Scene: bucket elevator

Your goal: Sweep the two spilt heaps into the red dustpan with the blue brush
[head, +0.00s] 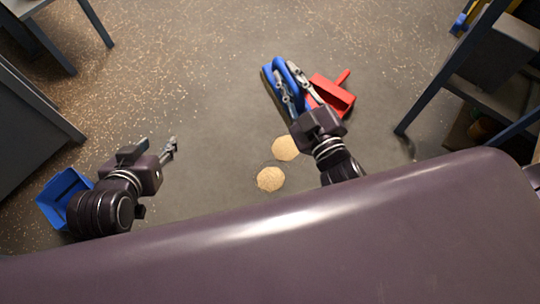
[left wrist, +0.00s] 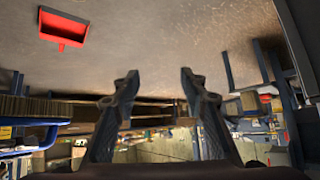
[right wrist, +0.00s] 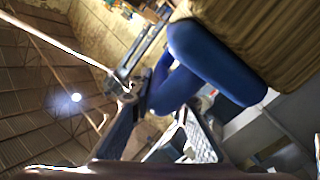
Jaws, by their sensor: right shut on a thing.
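The blue brush (head: 268,72) is in my right gripper (head: 290,86), whose fingers close around its blue handle. In the right wrist view the brush's blue body (right wrist: 215,62) and tan bristles (right wrist: 235,20) fill the upper right. The red dustpan (head: 335,95) lies on the floor just right of the brush, partly behind my right gripper; it also shows in the left wrist view (left wrist: 63,28). Two tan heaps, the upper (head: 285,148) and the lower (head: 270,179), lie left of my right wrist. My left gripper (head: 172,148) is open and empty, left of the heaps.
A blue bin (head: 62,192) stands at the far left, partly behind my left arm. A grey bench or cabinet (head: 30,120) is on the left, and a blue-legged rack (head: 450,75) on the right. The floor between my left gripper and the heaps is clear.

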